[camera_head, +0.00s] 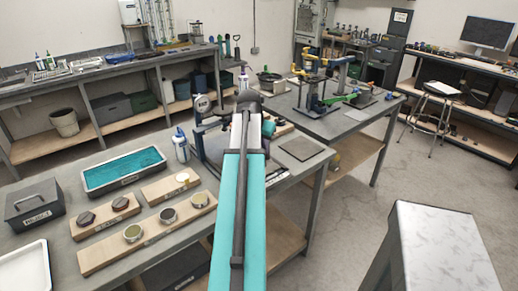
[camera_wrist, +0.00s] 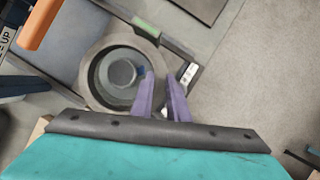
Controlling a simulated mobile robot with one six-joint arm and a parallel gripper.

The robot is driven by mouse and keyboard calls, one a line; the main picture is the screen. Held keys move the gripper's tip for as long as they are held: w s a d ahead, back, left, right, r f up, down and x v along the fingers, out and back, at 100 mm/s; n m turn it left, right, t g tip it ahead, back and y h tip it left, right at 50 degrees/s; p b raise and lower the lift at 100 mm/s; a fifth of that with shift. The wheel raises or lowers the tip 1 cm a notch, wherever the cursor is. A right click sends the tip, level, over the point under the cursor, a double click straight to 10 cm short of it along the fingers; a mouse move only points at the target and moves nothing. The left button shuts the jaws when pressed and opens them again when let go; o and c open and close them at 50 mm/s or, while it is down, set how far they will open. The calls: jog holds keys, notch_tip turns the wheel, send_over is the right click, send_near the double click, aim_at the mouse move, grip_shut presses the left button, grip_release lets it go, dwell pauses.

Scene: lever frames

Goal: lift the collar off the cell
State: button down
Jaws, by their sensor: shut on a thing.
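In the wrist view, the collar (camera_wrist: 96,90) is a round grey ring seen from above. The cell (camera_wrist: 122,73), a darker round body with a smaller disc in its middle, sits inside the ring. My gripper (camera_wrist: 161,77) has two purple fingers at the ring's right side. One finger is inside the rim and one is outside, with the ring wall pinched between them. I cannot tell whether the collar is raised from the cell. In the head view, my teal arm covers the gripper, the collar and the cell.
A dark bar with a green section (camera_wrist: 146,28) passes close behind the ring, and an orange handle (camera_wrist: 38,24) is at upper left. In the head view, a dial gauge (camera_head: 203,104) and a bottle (camera_head: 181,146) stand left of my arm. A flat grey plate (camera_head: 300,148) lies right.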

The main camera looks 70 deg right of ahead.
jog(key=s+a+r+b, duration=0.1)
jog(key=s+a+b, duration=0.1)
jog(key=s+a, duration=0.6)
jog(key=s, duration=0.3)
jog(key=shift+a+r, duration=0.15)
jog(key=shift+r, duration=0.15)
dwell(0.4)
jog(key=shift+r+p, duration=2)
jog(key=shift+r, duration=0.15)
jog(key=shift+w, duration=0.1)
